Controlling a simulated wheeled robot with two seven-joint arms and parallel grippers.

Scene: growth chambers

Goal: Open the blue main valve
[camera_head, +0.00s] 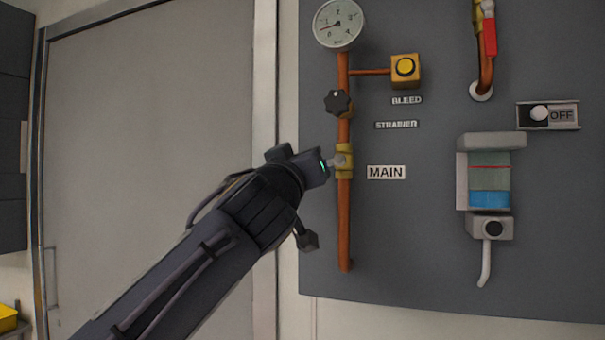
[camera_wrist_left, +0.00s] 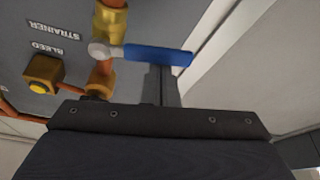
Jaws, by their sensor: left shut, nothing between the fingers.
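The main valve (camera_head: 344,161) is a brass body on the vertical copper pipe, left of the MAIN label (camera_head: 386,172). Its blue lever (camera_wrist_left: 158,55) shows in the left wrist view, sticking out sideways, across the pipe, from a grey pivot (camera_wrist_left: 98,49). In the head view my left gripper hides the blue lever. My left gripper (camera_head: 318,167) is shut and empty, just left of the valve. In the left wrist view its fingers (camera_wrist_left: 161,84) reach up to the lever's edge; I cannot tell whether they touch it. My right gripper is not in view.
Above the valve are a black knob (camera_head: 338,102), a pressure gauge (camera_head: 339,23) reading low, and a yellow bleed button (camera_head: 404,66). A grey door (camera_head: 150,130) stands left.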

